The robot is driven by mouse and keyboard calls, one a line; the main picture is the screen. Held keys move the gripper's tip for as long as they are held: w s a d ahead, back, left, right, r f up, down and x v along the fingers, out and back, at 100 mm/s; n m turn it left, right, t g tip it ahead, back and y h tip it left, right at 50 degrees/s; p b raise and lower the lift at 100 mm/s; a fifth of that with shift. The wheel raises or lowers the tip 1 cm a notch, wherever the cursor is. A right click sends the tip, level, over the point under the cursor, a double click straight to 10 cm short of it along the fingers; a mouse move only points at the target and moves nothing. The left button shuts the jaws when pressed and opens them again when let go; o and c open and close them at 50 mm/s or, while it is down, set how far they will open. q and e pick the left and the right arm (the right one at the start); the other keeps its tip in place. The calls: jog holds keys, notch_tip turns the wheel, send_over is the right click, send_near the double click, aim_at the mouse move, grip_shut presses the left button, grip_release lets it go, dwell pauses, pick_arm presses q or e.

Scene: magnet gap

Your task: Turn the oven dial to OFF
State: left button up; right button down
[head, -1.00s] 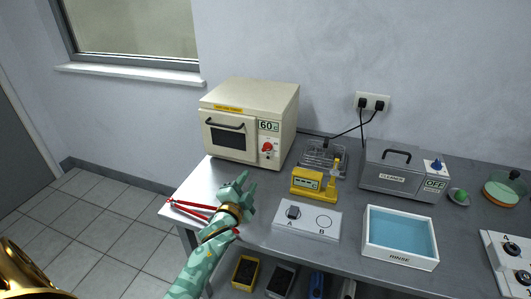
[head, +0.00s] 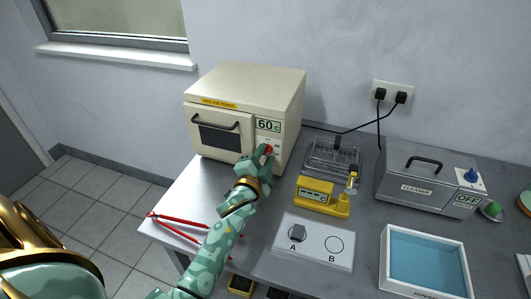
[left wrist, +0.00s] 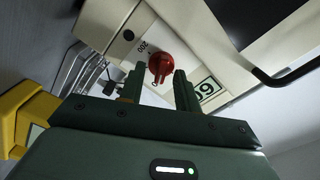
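In the left wrist view the red dial (left wrist: 161,68) shows whole, just beyond and between my fingertips. My left gripper (head: 262,158) is at the oven front; in the left wrist view its two fingers (left wrist: 157,82) are apart, with a gap around the dial's line. I cannot tell whether they touch it. My right gripper is not in view.
Red tongs (head: 180,226) lie at the bench's left front. A yellow device (head: 318,193), a wire rack (head: 333,155) and a white A/B plate (head: 313,243) are right of my arm. A cleaner box (head: 425,180) and rinse tray (head: 384,262) stand farther right.

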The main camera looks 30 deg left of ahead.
pick_arm(q)
jog(key=shift+s, duration=0.1)
jog(key=shift+c, duration=0.3)
grip_shut()
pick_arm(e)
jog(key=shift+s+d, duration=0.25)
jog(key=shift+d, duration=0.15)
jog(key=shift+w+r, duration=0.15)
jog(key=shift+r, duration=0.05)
pick_arm(q)
jog(key=n+p, duration=0.2)
jog(key=shift+r+n, duration=0.2)
jog(key=shift+n, duration=0.1)
jog(key=n+p, duration=0.2)
jog(key=shift+r+n, duration=0.1)
jog(key=shift+n, duration=0.3)
jog(key=shift+a+f+n+p, duration=0.1)
jog(key=shift+n+p, duration=0.9)
jog(key=shift+n, duration=0.6)
jog(key=shift+a+f+n+p, duration=0.1)
jog(key=shift+n+p, duration=0.9)
jog(key=shift+n, duration=0.6)
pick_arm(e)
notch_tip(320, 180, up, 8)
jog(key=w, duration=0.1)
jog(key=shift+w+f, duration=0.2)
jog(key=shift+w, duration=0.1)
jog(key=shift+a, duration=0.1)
